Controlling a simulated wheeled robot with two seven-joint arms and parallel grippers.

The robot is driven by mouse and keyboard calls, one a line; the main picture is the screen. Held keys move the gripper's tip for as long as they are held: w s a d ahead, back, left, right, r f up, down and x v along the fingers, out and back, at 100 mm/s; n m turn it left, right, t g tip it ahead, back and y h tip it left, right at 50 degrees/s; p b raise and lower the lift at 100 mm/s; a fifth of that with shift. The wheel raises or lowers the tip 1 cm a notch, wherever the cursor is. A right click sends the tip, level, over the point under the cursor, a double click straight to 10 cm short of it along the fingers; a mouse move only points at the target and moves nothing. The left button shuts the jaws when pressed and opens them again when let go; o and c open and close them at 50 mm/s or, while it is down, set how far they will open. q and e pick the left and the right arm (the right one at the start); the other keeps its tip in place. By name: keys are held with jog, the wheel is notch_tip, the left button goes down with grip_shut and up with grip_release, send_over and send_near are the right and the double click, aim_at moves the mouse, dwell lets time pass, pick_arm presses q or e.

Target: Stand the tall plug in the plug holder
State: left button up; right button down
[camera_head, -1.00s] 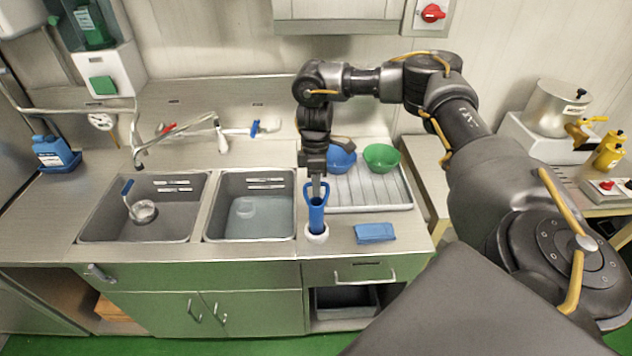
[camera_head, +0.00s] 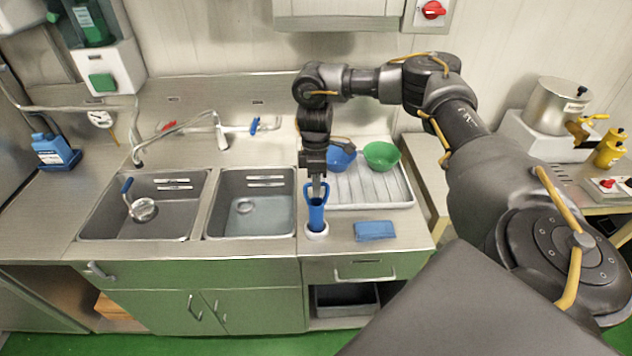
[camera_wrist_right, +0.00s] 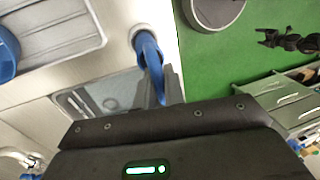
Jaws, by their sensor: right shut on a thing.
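The tall plug (camera_head: 316,215) is blue with a loop handle on top. It stands upright in the white ring of the plug holder (camera_head: 317,235), on the counter right of the sinks. My right gripper (camera_head: 317,188) is above it, shut on the loop handle. In the right wrist view the blue handle (camera_wrist_right: 148,55) runs from the white holder ring (camera_wrist_right: 138,31) to the jaws, which are largely hidden by the gripper body. The plug's lower end is hidden inside the holder. My left gripper is not in view.
The right basin (camera_head: 250,222) has its drain visible; the left basin (camera_head: 150,219) holds a strainer (camera_head: 144,209). A blue cloth (camera_head: 374,230) lies right of the holder. Behind it, a drainboard (camera_head: 372,193) carries a blue bowl (camera_head: 341,158) and a green bowl (camera_head: 381,155).

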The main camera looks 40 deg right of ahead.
jog(key=shift+f, duration=0.2)
jog(key=c, duration=1.4)
grip_release()
notch_tip(320, 180, up, 10)
jog(key=w+d+b, duration=0.1)
jog(key=shift+w+r, duration=0.25)
jog(key=shift+w, duration=0.1)
jog(key=shift+d, duration=0.1)
